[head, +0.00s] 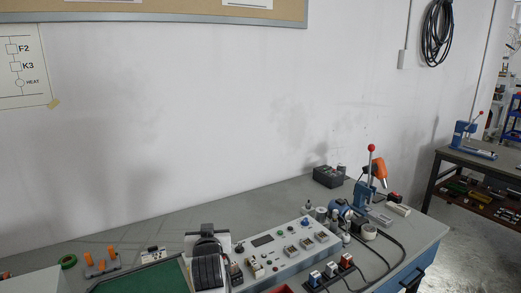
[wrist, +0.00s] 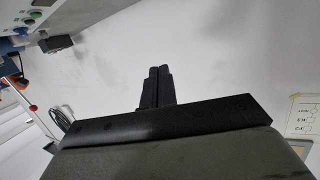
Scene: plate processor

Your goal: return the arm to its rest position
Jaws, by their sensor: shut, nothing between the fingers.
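My gripper shows in the wrist view (wrist: 158,72), its two dark fingers together with nothing between them. The fingers stand out against the pale wall (wrist: 200,50) and touch nothing that I can see.
Black cables lie at the right. The bench's back left is fairly clear.

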